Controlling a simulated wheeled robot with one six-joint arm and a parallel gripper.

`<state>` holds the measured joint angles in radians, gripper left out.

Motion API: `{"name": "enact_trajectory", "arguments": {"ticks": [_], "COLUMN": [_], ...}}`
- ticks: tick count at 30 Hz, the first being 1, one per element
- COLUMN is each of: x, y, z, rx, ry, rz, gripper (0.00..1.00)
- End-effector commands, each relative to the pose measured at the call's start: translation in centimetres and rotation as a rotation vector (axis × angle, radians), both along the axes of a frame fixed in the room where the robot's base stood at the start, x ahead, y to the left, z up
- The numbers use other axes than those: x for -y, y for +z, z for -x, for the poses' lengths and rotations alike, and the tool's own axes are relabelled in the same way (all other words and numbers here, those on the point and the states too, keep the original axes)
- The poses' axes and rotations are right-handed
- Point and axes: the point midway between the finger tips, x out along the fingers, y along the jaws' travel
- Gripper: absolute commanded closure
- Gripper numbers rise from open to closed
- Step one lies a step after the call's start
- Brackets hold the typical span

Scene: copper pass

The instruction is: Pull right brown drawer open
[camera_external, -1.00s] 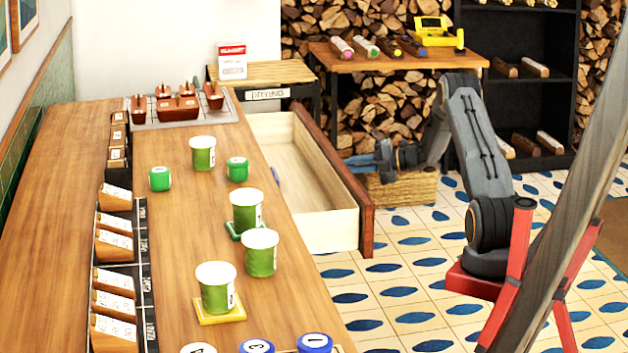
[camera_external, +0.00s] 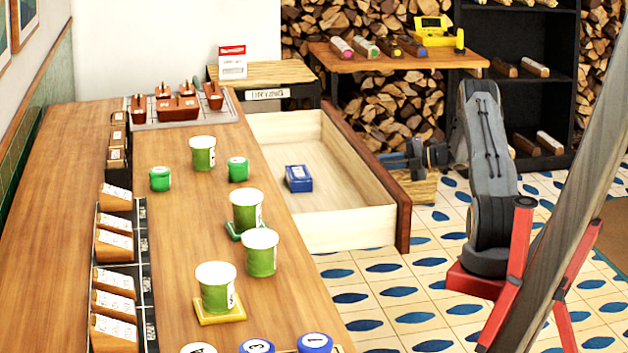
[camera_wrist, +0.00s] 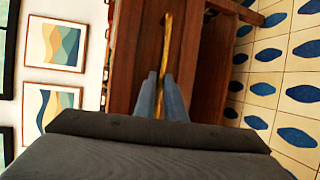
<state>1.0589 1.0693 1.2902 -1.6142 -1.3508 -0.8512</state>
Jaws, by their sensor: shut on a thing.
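The brown drawer (camera_external: 404,216) stands far out from the long wooden counter (camera_external: 60,190), its pale wooden inside in view. A small blue box (camera_external: 298,179) lies on the drawer floor. My gripper (camera_external: 412,158) is at the outer side of the drawer's brown front, partly hidden behind its top edge. In the wrist view my gripper's two blue-grey fingers (camera_wrist: 160,100) are shut on a long brass handle (camera_wrist: 165,50) on the brown front. The handle itself is hidden in the outside view.
Green-and-white cups (camera_external: 260,253) and small green jars (camera_external: 238,169) stand on the counter. A wooden bench (camera_external: 400,58) stands behind. The blue-patterned tile floor (camera_external: 400,290) is clear in front of the drawer.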

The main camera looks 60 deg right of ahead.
Motion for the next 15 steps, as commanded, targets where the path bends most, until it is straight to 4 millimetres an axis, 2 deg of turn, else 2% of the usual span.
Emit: {"name": "enact_trajectory", "arguments": {"ticks": [1, 2, 5, 15], "x": [-0.04, -0.04, -0.04, 0.13], "y": [-0.1, -0.1, -0.08, 0.05], "z": [0.01, 0.01, 0.0, 0.28], "rx": [-0.001, -0.001, -0.001, 0.0], "ry": [0.001, 0.001, 0.0, -0.001], "rz": [-0.001, -0.001, -0.001, 0.0], "gripper": [1.0, 0.88, 0.72, 0.72]}}
